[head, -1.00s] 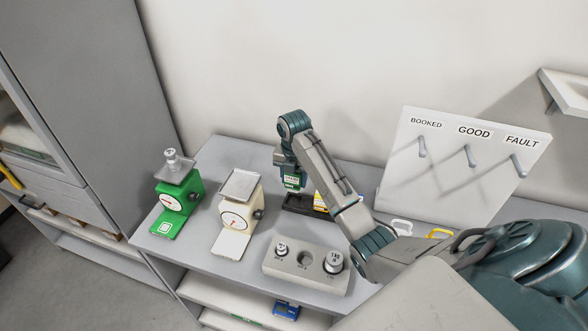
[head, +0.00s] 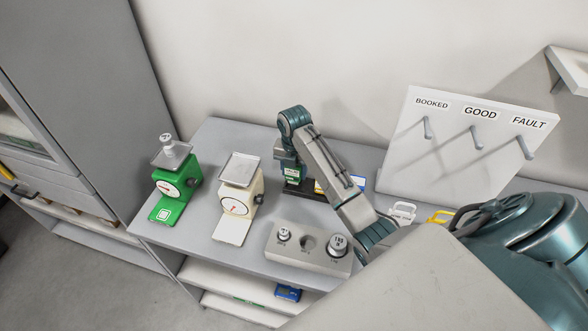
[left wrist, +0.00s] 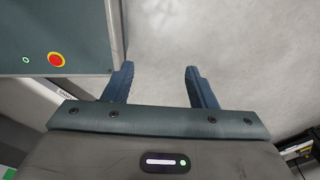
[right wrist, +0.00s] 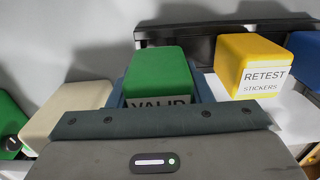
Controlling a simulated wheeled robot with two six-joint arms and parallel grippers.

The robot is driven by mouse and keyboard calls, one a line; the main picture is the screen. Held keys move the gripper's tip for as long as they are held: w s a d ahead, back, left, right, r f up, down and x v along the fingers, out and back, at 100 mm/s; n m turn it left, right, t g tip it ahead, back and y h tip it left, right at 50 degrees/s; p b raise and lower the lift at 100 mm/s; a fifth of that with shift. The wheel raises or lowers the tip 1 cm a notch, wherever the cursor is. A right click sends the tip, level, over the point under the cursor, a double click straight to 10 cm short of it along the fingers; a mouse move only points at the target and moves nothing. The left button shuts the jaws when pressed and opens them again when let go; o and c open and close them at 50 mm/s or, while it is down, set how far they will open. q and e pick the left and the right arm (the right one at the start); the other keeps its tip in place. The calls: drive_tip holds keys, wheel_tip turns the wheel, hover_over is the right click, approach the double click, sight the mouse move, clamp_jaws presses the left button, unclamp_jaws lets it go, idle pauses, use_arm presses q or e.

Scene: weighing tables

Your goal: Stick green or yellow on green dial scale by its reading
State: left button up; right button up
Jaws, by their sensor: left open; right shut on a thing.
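The green dial scale (head: 190,176) stands at the left end of the table, with a metal weight (head: 173,153) on its pan. Its white dial (head: 167,188) shows a red needle, but the reading is too small to tell. My right gripper (head: 291,172) is shut on a green block marked VALID (right wrist: 160,75), at the black tray (right wrist: 185,45) by the wall. A yellow block marked RETEST STICKERS (right wrist: 252,62) sits to its right in the tray. My left gripper (left wrist: 158,80) is open and empty above the floor, outside the head view.
A cream dial scale (head: 237,200) with an empty pan stands right of the green one. A grey weight block (head: 290,262) holds two weights around an empty hole. A white board (head: 440,165) has pegs marked BOOKED, GOOD and FAULT. A grey cabinet (head: 70,110) rises at left.

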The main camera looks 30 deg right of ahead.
use_arm(q)
drive_tip(key=shift+w, duration=0.85)
drive_tip(key=shift+s, duration=0.25)
use_arm(e)
drive_tip(key=shift+f, duration=0.1)
drive_tip(key=shift+f, duration=0.1)
use_arm(q)
drive_tip(key=shift+f+b, duration=0.45)
drive_tip(key=shift+b, duration=0.05)
use_arm(e)
drive_tip(key=shift+f, duration=1.05)
drive_tip(key=shift+f, duration=0.15)
drive_tip(key=o, duration=1)
drive_tip(key=shift+c, duration=0.2)
